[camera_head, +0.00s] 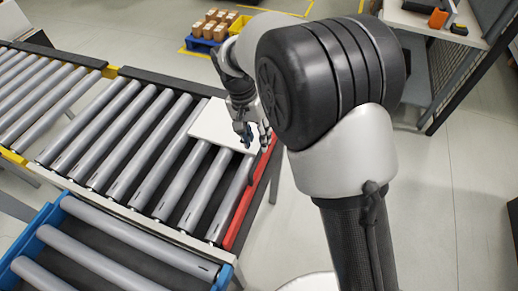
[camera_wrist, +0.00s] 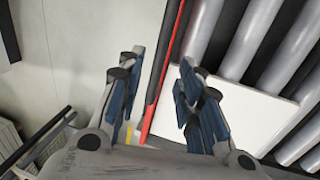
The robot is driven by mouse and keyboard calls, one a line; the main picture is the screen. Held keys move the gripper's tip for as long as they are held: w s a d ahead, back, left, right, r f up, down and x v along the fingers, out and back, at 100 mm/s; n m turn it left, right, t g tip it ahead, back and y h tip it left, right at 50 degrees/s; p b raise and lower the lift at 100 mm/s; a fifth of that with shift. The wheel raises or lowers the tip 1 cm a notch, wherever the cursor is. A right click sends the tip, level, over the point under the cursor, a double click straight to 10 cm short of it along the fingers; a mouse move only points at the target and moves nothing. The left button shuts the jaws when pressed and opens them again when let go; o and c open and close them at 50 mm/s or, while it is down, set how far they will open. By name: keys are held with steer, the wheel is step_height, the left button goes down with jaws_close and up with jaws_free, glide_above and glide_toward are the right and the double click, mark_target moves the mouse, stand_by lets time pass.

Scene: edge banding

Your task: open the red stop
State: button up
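The red stop (camera_head: 243,212) is a long narrow bar along the right end of the roller conveyor in the head view. It also shows in the wrist view as a red strip (camera_wrist: 172,45) running down between my fingers. My gripper (camera_head: 255,138) is at the far end of the bar, beside the corner of a white panel (camera_head: 213,122). In the wrist view my gripper (camera_wrist: 160,68) is open, with gaps between the blue-padded fingers and the strip. A dark bar runs alongside the strip.
The white panel lies on the grey rollers (camera_head: 165,145), close to the stop. A blue-framed roller section (camera_head: 45,215) is in front. A workbench (camera_head: 425,22) stands at the upper right. The floor right of the stop is clear.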

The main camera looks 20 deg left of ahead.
mark_target(260, 151)
steer(key=shift+d+f+b, duration=0.2)
steer(key=shift+f, duration=0.85)
steer(key=shift+d+f+b, duration=0.15)
steer(key=shift+d+f, duration=0.05)
steer(key=shift+f, duration=0.8)
steer(key=shift+c, duration=0.3)
jaws_close()
